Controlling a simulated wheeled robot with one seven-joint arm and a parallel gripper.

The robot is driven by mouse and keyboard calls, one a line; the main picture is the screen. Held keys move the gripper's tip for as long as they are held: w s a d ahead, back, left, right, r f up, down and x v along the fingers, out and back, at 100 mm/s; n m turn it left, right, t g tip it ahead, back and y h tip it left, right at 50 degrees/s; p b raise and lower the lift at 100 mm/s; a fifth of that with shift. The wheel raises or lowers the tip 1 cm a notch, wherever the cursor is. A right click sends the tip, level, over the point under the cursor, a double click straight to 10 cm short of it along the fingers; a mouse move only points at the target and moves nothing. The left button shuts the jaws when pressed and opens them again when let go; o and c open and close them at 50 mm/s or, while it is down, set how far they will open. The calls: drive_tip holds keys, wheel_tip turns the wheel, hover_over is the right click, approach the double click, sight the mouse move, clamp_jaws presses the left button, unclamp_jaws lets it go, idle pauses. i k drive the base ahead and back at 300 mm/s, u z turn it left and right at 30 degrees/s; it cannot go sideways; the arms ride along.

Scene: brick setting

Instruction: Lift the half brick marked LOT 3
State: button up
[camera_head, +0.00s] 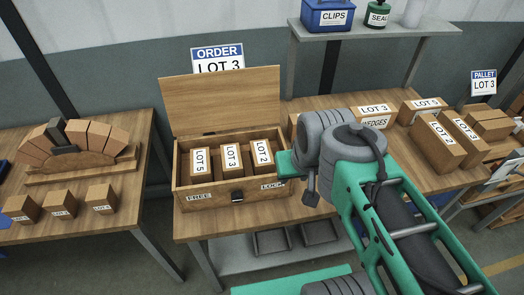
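The half brick marked LOT 3 (231,158) stands in the open wooden chest (217,201), in the middle of a row of three. A brick marked LOT 5 (199,161) is on its left and one marked LOT 2 (262,154) on its right. The chest's lid (222,103) is raised at the back. Its front reads FREE on the left and LOCK on the right, with a dark latch (237,196) between. My arm comes in from the lower right, and its grey joints are just right of the chest. I can make out no gripper fingers.
A box marked LOT 3 WEDGES (375,121) and several labelled bricks stand right of my arm. A sign reading ORDER LOT 3 (218,60) is behind the chest. A shelf (385,31) rises at the back. A left table (75,225) holds a brick arch (85,140) and small labelled bricks.

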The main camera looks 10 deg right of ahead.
sight(233, 166)
drive_tip(key=z, duration=2.35)
drive_tip(key=k, duration=1.65)
drive_tip(key=u, duration=2.1)
drive_tip(key=i, duration=1)
